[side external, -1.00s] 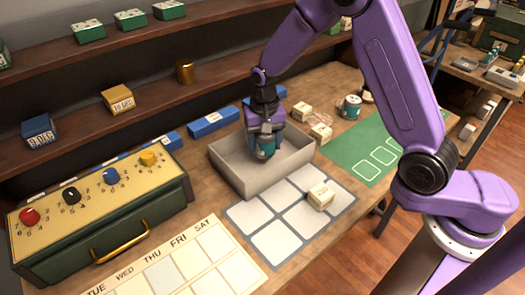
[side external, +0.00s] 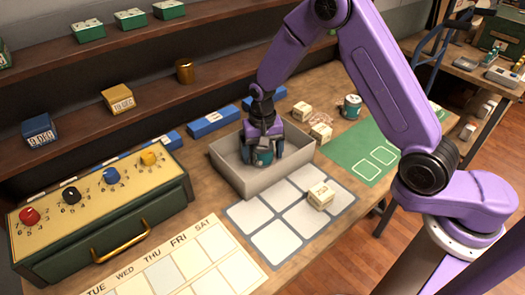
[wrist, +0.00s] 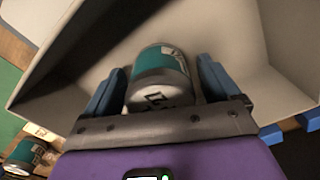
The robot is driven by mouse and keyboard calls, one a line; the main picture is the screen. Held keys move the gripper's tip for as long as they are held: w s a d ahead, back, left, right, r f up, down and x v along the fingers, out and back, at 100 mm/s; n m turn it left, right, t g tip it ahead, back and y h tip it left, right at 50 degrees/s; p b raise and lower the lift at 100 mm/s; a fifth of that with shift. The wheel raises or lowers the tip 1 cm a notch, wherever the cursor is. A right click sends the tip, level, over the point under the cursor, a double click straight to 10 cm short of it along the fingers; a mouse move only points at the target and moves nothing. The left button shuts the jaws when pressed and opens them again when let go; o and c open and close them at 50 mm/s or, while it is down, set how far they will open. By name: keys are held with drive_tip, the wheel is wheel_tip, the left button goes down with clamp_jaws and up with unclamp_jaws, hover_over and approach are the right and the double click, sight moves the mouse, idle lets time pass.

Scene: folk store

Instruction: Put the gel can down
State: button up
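A teal can with a white label and grey end (side external: 263,157) is inside the grey open-topped bin (side external: 262,185). In the wrist view the can (wrist: 160,72) sits between the two blue fingers, with a narrow gap on each side. My gripper (wrist: 160,88) is open around it and reaches down into the bin. In the side view my gripper (side external: 264,151) hides part of the can. I cannot tell for sure whether the can fully rests on the bin floor.
Another teal can (side external: 350,106) and cream boxes (side external: 302,111) stand behind and right of the bin. A cream box (side external: 320,195) sits on the grey grid mat (side external: 275,241). The bin walls rise close around my gripper. A dial panel (side external: 95,190) stands at left.

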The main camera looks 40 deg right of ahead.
drive_tip(key=shift+r, duration=0.1)
wheel_tip(320, 180, up, 12)
drive_tip(key=shift+r, duration=0.1)
drive_tip(key=shift+s+a+r+n, duration=0.25)
drive_tip(key=shift+a+n, duration=0.05)
drive_tip(key=shift+n, duration=0.1)
drive_tip(key=s+r+n, duration=0.4)
drive_tip(key=s+n, duration=0.4)
drive_tip(key=s, duration=0.2)
drive_tip(key=s+d+n, duration=0.4)
drive_tip(key=s, duration=0.6)
drive_tip(key=s+d+n, duration=0.4)
drive_tip(key=s+n, duration=0.1)
drive_tip(key=s, duration=0.5)
drive_tip(key=shift+s+d, duration=0.2)
drive_tip(key=shift+s, duration=0.1)
idle(3.6)
